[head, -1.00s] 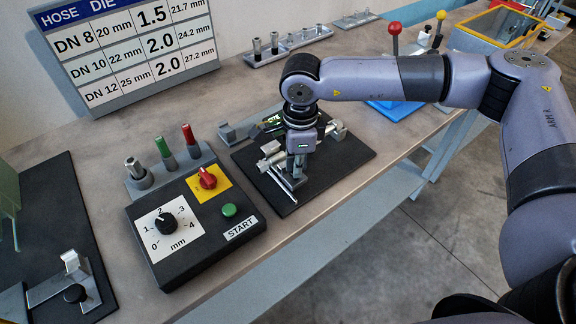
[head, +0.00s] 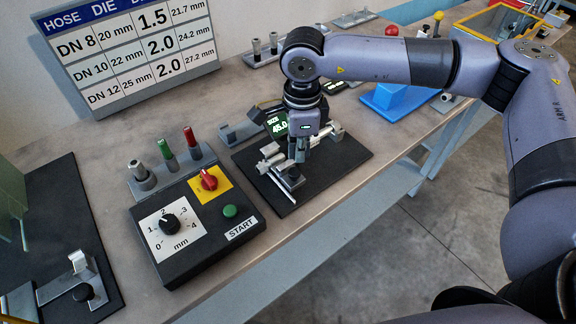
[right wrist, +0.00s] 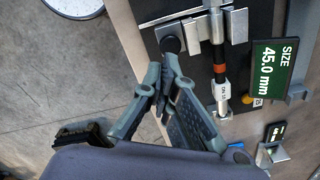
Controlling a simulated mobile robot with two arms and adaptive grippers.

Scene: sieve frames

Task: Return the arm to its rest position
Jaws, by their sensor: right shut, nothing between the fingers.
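My right arm reaches in from the right above the bench. My right gripper (head: 300,155) is shut and empty, over the black base plate (head: 345,158) of a measuring fixture. In the right wrist view its fingers (right wrist: 166,88) meet, with nothing between them. The fixture's metal clamp (head: 272,156) and black knob (right wrist: 172,45) lie close to the fingertips in the picture; I cannot tell the exact gap. A display (head: 278,124) reads SIZE 45.0 mm. A dark piece with an orange band and white label (right wrist: 219,92) lies in the fixture. My left gripper is not in view.
A black control box (head: 195,225) with dial, red switch and green START button stands left of the fixture. A hose die chart (head: 130,50) stands behind. A blue block (head: 392,100) sits to the right. The floor (head: 400,250) in front is clear.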

